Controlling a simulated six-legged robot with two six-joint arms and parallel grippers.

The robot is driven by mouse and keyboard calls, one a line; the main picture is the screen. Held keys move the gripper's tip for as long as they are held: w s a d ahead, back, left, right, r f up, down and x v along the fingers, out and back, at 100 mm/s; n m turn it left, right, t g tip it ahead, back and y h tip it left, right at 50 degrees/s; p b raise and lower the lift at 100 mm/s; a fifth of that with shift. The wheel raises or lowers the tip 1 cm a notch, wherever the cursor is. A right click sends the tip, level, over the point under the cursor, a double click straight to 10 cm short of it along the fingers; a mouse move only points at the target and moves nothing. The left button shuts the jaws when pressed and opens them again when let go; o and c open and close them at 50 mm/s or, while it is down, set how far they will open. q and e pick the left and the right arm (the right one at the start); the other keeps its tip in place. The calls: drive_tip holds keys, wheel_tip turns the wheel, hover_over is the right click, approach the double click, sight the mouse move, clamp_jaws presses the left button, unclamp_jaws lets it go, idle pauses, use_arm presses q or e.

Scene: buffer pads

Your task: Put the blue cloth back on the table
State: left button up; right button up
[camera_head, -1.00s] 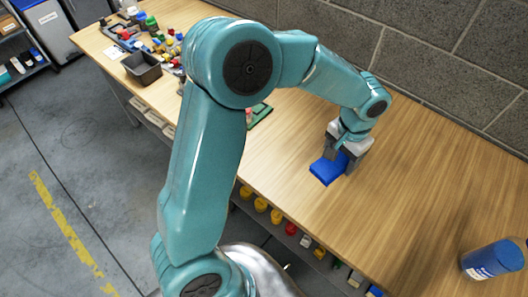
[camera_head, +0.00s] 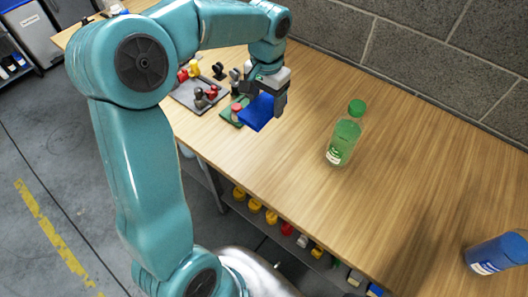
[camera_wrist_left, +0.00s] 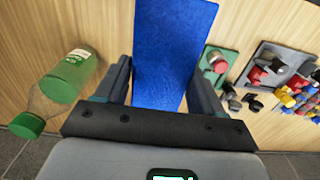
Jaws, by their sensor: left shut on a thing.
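The blue cloth (camera_head: 257,112) is a flat blue piece held by my left gripper (camera_head: 265,97) over the wooden table (camera_head: 310,220). The jaws are shut on it. In the left wrist view the blue cloth (camera_wrist_left: 172,50) extends outward between the two fingers of my left gripper (camera_wrist_left: 160,85). The cloth appears raised above the table, near a green pad; its exact height is hard to tell. My right gripper is not in view.
A green bottle (camera_head: 344,138) stands to the right of the gripper. A green pad (camera_head: 231,112) and a grey tray (camera_head: 187,95) with small parts lie to its left. A blue bottle (camera_head: 497,252) is at the right edge. The table's middle right is clear.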

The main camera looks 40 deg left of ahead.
sight(266, 153)
use_arm(q)
wheel_tip(266, 153, down, 19)
drive_tip(key=shift+w, duration=0.1)
idle(0.3)
drive_tip(key=shift+f+b, duration=0.2)
drive_tip(key=shift+b, duration=0.1)
drive_tip(key=o, duration=0.9)
drive_tip(key=shift+r, duration=0.1)
drive_tip(key=shift+o, duration=0.2)
wheel_tip(266, 153, up, 12)
drive_tip(key=shift+r+p, duration=0.15)
drive_tip(key=shift+p, duration=0.15)
